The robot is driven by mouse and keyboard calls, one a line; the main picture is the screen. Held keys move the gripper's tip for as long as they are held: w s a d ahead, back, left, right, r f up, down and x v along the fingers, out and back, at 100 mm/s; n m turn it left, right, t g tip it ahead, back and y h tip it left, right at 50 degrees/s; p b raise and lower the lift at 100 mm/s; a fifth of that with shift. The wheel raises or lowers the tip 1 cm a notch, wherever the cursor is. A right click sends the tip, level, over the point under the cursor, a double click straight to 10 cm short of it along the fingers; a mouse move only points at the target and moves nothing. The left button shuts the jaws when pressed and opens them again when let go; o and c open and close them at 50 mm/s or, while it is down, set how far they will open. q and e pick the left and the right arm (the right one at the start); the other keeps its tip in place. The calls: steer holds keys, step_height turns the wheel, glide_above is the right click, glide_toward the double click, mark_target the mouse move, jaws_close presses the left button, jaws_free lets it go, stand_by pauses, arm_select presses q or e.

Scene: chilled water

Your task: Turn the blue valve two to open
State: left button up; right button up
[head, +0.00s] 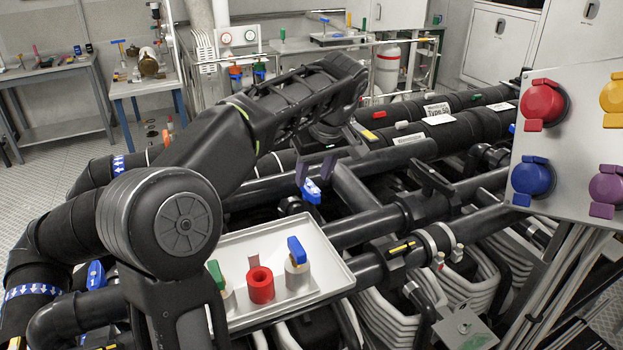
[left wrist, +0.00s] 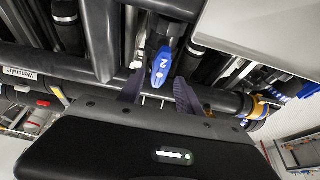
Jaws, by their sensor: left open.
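The blue valve two (head: 311,191) sits among the dark pipes near the middle of the head view. In the left wrist view its blue handle (left wrist: 161,68), marked with a white 2, points toward my gripper. My left gripper (head: 316,170) is open, with its two dark fingers apart just above the handle in the head view. In the left wrist view my left gripper (left wrist: 158,92) has one fingertip on each side of the handle's near end, with gaps visible. Whether it touches the handle cannot be told. My right gripper is not in view.
A white tray (head: 334,275) holds green-, red- and blue-topped pieces below the valve. Thick black pipes (head: 400,160) surround it. A grey panel (head: 571,150) with coloured capped sockets stands at right. Another blue handle (head: 96,274) is at lower left.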

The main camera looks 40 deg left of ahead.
arm_select(q)
steer(key=p+v, duration=0.2)
steer(key=v, duration=0.2)
steer(key=shift+r, duration=0.15)
stand_by(0.4)
